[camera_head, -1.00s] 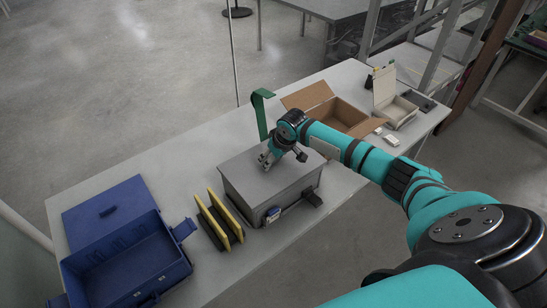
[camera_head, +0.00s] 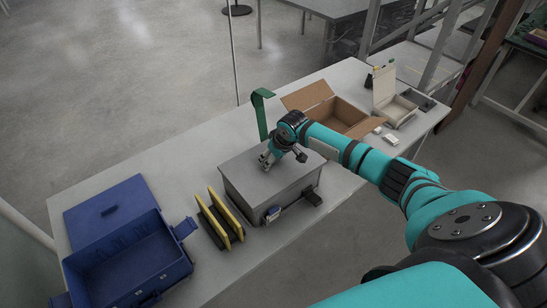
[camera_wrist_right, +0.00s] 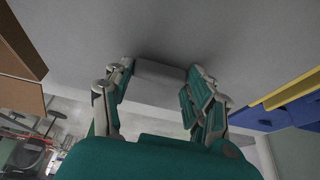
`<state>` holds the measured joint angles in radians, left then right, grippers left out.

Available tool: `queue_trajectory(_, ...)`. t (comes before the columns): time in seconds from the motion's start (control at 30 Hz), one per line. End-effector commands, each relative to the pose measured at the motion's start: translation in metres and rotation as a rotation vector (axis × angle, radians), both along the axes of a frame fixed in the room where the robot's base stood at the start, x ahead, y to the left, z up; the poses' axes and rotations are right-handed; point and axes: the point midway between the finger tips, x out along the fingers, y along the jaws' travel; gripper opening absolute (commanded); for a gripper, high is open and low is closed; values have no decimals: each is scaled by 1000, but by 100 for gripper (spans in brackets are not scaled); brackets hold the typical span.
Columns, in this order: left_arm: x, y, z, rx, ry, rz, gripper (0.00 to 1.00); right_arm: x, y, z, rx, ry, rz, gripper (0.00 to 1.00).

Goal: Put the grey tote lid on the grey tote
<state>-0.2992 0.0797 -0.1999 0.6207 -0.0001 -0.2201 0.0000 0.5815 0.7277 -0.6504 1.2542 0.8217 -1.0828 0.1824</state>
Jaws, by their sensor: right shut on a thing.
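The grey tote (camera_head: 292,193) stands on the grey workbench near the middle of the head view. The flat grey tote lid (camera_head: 262,181) lies over its top and looks level, with no clear gap at the rim. My right gripper (camera_head: 284,162) points down at the middle of the lid. In the right wrist view, my right gripper (camera_wrist_right: 160,98) is shut on the lid's grey block-shaped handle (camera_wrist_right: 158,74), and the lid's plain surface (camera_wrist_right: 215,30) fills the upper picture. The far rim of the tote is hidden. My left gripper is not in view.
Left of the tote are yellow-and-black upright plates (camera_head: 226,215) and an open blue case (camera_head: 128,262). A green hooked stand (camera_head: 261,115) is behind. An open cardboard box (camera_head: 338,113) and a pale box (camera_head: 397,108) stand to the right. Small items touch the tote's front.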

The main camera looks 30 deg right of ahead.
Motion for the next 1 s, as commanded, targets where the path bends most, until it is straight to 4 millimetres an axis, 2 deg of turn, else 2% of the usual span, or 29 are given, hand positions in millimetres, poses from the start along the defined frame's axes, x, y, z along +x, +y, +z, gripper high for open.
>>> queue_trajectory(1.0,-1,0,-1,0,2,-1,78,1,1,-8,1,-2,-1,16)
